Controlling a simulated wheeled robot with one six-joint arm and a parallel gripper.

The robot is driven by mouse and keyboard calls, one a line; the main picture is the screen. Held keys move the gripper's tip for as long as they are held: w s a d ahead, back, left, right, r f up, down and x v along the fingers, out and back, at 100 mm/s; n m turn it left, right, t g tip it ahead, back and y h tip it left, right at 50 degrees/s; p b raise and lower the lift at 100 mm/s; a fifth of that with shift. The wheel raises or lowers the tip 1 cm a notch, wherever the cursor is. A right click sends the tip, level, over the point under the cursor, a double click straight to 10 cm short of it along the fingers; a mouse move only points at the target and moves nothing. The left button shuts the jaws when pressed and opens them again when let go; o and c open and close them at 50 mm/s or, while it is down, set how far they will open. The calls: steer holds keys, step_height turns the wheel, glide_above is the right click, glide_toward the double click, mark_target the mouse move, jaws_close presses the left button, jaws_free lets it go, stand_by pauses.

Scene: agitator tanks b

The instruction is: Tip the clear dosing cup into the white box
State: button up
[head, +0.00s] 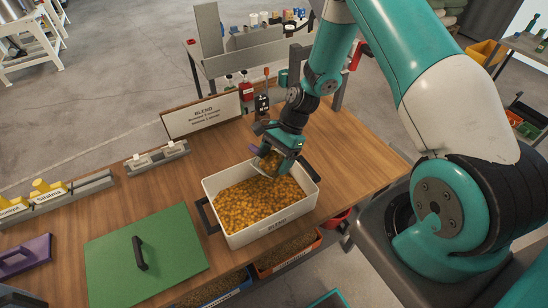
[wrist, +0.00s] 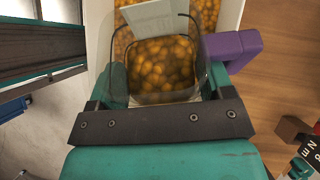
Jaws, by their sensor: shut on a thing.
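The white box (head: 294,215), with a label on its front wall, stands on the wooden table. It is filled with orange-brown pellets, and part of it shows at the top of the wrist view (wrist: 229,14). My gripper (head: 279,148) is shut on the clear dosing cup (head: 268,166) above the back part of the box. The cup looks tilted. In the wrist view the see-through cup (wrist: 162,68) has a dark rim, with orange pellets in or behind it; I cannot tell which. A purple block (wrist: 232,47) sits beside the cup.
A green board (head: 180,255) with a black handle lies left of the box. A BLEND sign (head: 202,115) and small bottles (head: 246,90) stand behind. Pellet bins (head: 288,254) hang at the front edge. Bare table lies right of the box.

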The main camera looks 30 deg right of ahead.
steer(key=shift+r, duration=0.1)
steer(key=shift+h+p, duration=0.35)
steer(key=shift+h, duration=0.25)
steer(key=shift+r, duration=0.1)
steer(key=shift+t+h, duration=0.3)
steer(key=shift+h, duration=0.3)
steer(key=shift+p, duration=0.35)
steer(key=shift+a+h, duration=0.1)
steer(key=shift+h, duration=0.2)
